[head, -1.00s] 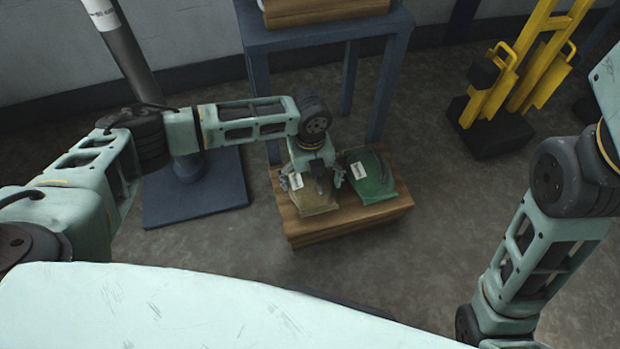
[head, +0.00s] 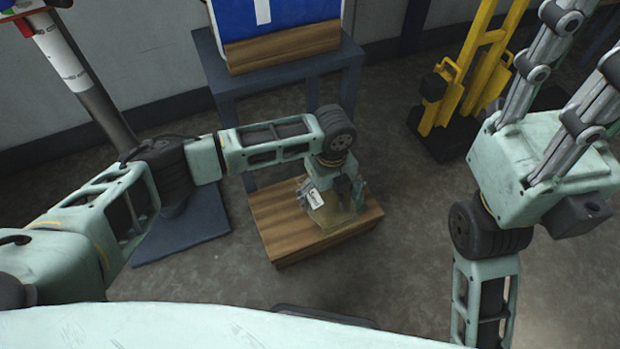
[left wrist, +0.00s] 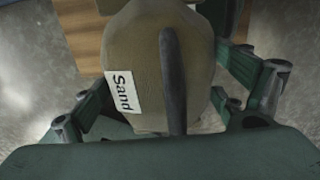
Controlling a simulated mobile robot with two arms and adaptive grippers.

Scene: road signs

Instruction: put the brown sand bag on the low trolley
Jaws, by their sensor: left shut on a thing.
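The brown sand bag (head: 328,211) hangs in my left gripper (head: 331,190), which is shut on it. In the head view it shows above the wooden platform, and its white label faces up. In the left wrist view the bag (left wrist: 150,65) fills the middle, with a "Sand" label and a dark handle strap. A dark grey rounded edge (head: 322,316) shows low in the head view; it may be the low trolley, but most of it is hidden behind my body. My right gripper is raised at the right with its fingertips cut off by the frame.
The wooden platform (head: 283,247) stands on the floor. Behind are a blue table (head: 215,75) with a blue sign (head: 285,22), a post on a dark base, and a yellow hand truck (head: 468,75). Floor at centre right is clear.

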